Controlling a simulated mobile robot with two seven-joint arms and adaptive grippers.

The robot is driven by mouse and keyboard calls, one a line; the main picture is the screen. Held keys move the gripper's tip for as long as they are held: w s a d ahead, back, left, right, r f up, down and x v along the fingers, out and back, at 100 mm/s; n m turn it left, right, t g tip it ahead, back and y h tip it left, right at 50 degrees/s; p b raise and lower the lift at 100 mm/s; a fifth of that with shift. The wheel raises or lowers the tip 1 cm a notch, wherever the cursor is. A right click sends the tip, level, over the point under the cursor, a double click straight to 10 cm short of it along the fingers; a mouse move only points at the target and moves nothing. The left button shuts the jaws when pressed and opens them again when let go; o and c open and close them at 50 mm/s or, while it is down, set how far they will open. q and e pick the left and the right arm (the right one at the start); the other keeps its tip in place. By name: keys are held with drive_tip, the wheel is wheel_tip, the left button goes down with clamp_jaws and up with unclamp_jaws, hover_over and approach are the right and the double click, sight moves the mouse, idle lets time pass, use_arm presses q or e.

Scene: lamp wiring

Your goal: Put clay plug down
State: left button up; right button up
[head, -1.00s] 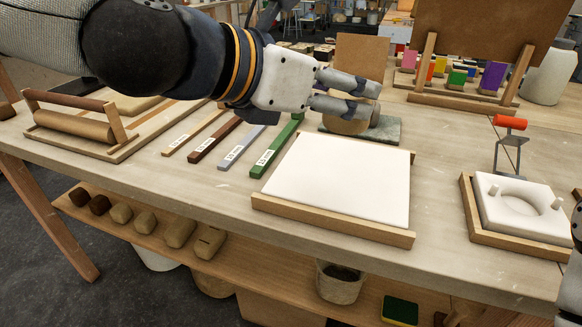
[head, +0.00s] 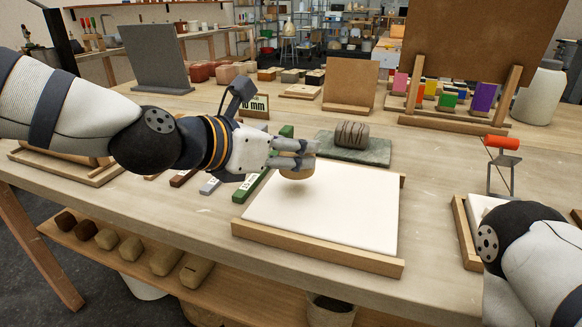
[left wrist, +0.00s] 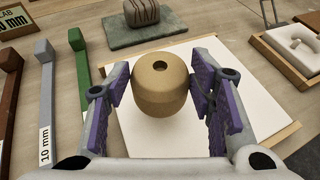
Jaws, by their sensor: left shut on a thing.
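The clay plug (left wrist: 160,88) is a tan, rounded block with a small dark hole in its top. My left gripper (head: 300,155) is shut on it; in the left wrist view the purple finger pads stand at its two sides. In the head view the plug (head: 298,173) hangs partly hidden below the fingers, over the far left part of the white board (head: 325,215) in its wooden frame. I cannot tell whether its underside touches the board. My right arm shows at the lower right, but its gripper is out of view.
A grey-green slab (head: 365,150) with a grooved clay block (head: 351,134) lies behind the board. Coloured thickness strips, one green (head: 253,184), lie to its left. A white mould (left wrist: 298,50) in a wooden tray is at the right. Most of the board is bare.

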use_arm(q)
drive_tip(key=shift+w+d+f+b, duration=0.15)
drive_tip(key=shift+w+f, duration=0.15)
drive_tip(key=shift+f, duration=0.6)
drive_tip(key=shift+w+f+b, duration=0.15)
drive_tip(key=shift+w+f, duration=0.1)
drive_tip(key=shift+f, duration=0.65)
use_arm(e)
drive_tip(key=shift+s+f, duration=0.5)
use_arm(q)
drive_tip(key=shift+f, duration=0.1)
drive_tip(key=shift+f, duration=0.15)
drive_tip(key=o, duration=1.4)
